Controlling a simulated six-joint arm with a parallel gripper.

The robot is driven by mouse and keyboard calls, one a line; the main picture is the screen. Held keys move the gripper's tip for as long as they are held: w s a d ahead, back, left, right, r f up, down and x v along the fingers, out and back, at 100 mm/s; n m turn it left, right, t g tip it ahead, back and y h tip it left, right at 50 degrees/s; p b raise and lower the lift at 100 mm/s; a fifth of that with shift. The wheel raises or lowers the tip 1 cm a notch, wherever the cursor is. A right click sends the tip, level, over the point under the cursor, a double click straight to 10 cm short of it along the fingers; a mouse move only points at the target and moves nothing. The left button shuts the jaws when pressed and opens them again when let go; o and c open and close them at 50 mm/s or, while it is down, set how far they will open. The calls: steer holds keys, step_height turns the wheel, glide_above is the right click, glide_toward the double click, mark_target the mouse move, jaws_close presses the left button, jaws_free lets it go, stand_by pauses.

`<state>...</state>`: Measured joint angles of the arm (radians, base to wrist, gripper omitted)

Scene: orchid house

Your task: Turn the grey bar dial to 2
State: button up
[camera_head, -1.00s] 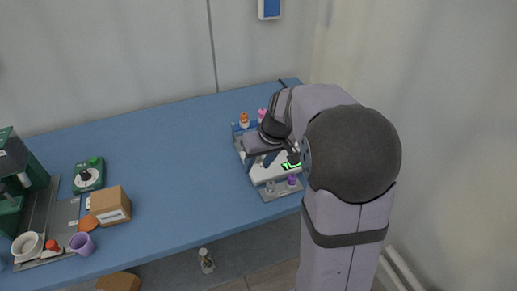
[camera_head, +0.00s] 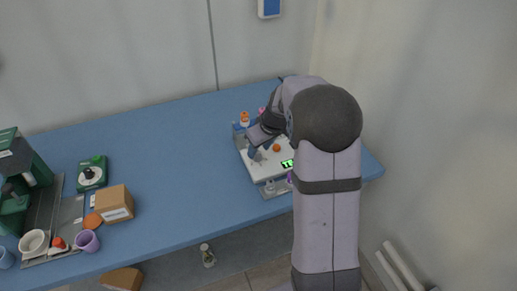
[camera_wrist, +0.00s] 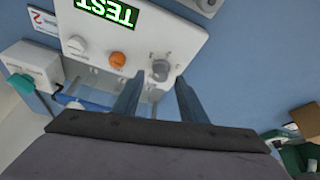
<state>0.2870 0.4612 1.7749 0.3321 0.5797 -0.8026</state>
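The grey dial (camera_wrist: 160,70) sits on the white panel of a device (camera_wrist: 150,35), near a corner of that panel. Its pointer direction and any number marks are too small to read. My gripper (camera_wrist: 160,82) is open, with its two blue-grey fingers apart and the dial showing between their tips. I cannot tell whether either finger touches it. In the head view the device (camera_head: 262,169) stands on the right part of the table, and my gripper (camera_head: 253,149) is over its left edge. The dial is not made out there.
The panel also bears an orange knob (camera_wrist: 117,60), a white knob (camera_wrist: 77,45) and a green lit display reading "TEST" (camera_wrist: 108,11). A green box with a dial (camera_head: 90,174), a cardboard box (camera_head: 114,204) and cups stand at the left. The blue table's middle is clear.

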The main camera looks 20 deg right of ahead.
steer(key=shift+x, duration=0.9)
jaws_close()
